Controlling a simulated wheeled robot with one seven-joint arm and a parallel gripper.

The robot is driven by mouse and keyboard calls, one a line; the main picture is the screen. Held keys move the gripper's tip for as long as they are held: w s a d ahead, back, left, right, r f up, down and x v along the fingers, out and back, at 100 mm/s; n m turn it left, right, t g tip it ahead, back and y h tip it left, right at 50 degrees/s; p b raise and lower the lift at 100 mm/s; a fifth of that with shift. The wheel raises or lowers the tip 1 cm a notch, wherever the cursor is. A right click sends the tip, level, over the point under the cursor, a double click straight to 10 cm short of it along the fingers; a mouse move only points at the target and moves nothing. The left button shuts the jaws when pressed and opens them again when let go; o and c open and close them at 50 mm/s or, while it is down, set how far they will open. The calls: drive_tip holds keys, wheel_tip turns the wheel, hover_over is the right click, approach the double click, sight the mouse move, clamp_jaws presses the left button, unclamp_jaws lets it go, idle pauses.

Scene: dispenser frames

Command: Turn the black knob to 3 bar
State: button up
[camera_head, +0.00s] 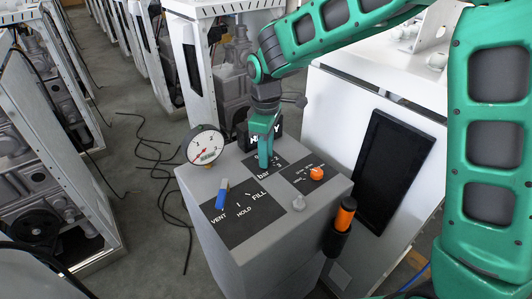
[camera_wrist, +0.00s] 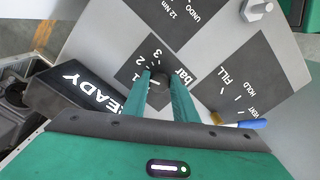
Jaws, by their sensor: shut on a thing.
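The black knob (camera_wrist: 161,73) sits on a dark label with "1 2 3 bar" on the grey dispenser box (camera_head: 244,239). In the wrist view, my gripper (camera_wrist: 160,82) has its two green fingers on either side of the knob, shut on it. The fingers cover much of it, and I cannot read which number it points to. In the head view, my gripper (camera_head: 264,164) reaches down onto the "bar" label and hides the knob. A round white gauge (camera_head: 203,146) stands at the box's back left corner, its red needle toward the lower left.
A blue lever (camera_head: 222,193) is on the VENT/HOLD/FILL label and an orange knob (camera_head: 316,173) is right of my gripper. A READY sign (camera_wrist: 92,92) stands close behind. An orange-handled tool (camera_head: 346,213) hangs on the box's right side. A white cabinet (camera_head: 338,115) stands behind.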

drive_tip(key=m, duration=0.6)
drive_tip(key=shift+w+r+m, duration=0.1)
drive_tip(key=shift+m, duration=0.2)
drive_tip(key=m, duration=0.6)
drive_tip(key=shift+a, duration=0.15)
drive_tip(key=shift+m, duration=0.3)
drive_tip(key=o, duration=1)
drive_tip(key=shift+o, duration=0.2)
